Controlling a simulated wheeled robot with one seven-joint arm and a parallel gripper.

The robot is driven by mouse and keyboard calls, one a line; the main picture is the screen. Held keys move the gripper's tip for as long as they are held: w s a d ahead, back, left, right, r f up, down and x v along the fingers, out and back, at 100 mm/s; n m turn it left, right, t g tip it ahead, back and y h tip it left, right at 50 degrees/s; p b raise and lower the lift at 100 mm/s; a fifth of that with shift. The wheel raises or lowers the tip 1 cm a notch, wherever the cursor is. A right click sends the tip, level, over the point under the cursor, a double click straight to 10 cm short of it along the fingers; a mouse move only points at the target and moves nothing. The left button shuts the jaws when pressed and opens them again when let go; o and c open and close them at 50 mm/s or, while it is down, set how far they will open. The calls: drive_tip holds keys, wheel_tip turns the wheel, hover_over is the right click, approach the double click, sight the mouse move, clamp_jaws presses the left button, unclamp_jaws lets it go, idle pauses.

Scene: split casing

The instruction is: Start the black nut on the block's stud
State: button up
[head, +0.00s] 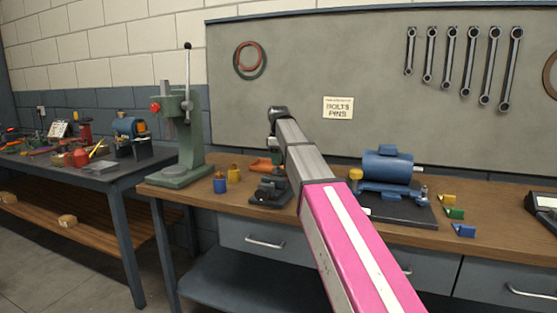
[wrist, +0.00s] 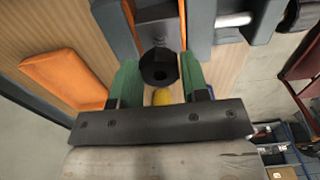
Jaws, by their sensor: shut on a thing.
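In the wrist view, my gripper (wrist: 158,75) is shut on the black nut (wrist: 159,66), one green finger on each side. The nut is dark and round with a hole in its middle. Just beyond it is a grey block-like piece (wrist: 158,33) between the dark jaws of what looks like a vise (wrist: 110,25). I cannot make out the stud, nor whether the nut touches it. In the head view, the dark vise (head: 268,190) stands on the bench below my raised arm.
An orange tray (wrist: 65,78) lies left of my fingers in the wrist view. A green press (head: 183,140) is further left; a blue motor (head: 386,168) is at right.

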drive_tip(key=shift+f, duration=0.55)
idle(0.4)
drive_tip(key=m, duration=0.6)
drive_tip(key=shift+m, duration=0.3)
drive_tip(key=m, duration=0.7)
drive_tip(key=o, duration=1.1)
drive_tip(key=shift+r, duration=2.5)
drive_tip(key=shift+f, duration=0.1)
